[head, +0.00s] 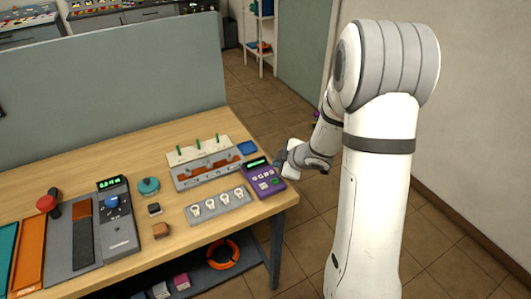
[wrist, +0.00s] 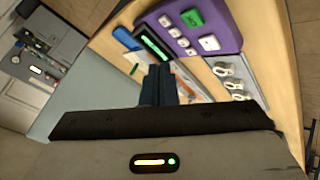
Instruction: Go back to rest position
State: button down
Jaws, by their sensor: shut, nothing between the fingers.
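My gripper (wrist: 158,84) shows in the wrist view with its dark fingers together and nothing between them. In the head view my gripper (head: 281,162) is at the right end of the workbench (head: 150,180), close to the purple device (head: 265,184). That device has a green display, several white buttons and a green button. It also shows in the wrist view (wrist: 205,30), just beyond the fingertips. I cannot tell from these views whether the fingers touch it.
A grey panel with several white rings (head: 218,207) lies left of the purple device. A rack with green levers (head: 205,162) and a blue block (head: 248,148) stand behind. A grey partition (head: 110,85) backs the bench. Floor is clear to the right.

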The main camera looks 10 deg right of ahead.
jog(key=s+d+r+m+h, duration=0.3)
jog(key=s+r+m, duration=0.1)
jog(key=r, duration=0.3)
jog(key=s+d+r+m+h, duration=0.3)
jog(key=s+r+m+h, duration=0.1)
jog(key=s+r+m, duration=0.15)
jog(key=s+a+r+m+g+y, duration=0.1)
jog(key=s+a+r+m+g, duration=0.1)
jog(key=s, duration=0.7)
jog(key=s+a+r+m+g+y, duration=0.1)
jog(key=s+a+r+m+g, duration=0.1)
jog(key=s, duration=0.7)
jog(key=a+m, duration=0.1)
jog(key=a, duration=0.1)
jog(key=shift+s+a+g, duration=0.25)
jog(key=shift+a+g, duration=0.05)
jog(key=shift+a, duration=0.1)
jog(key=shift+m, duration=0.25)
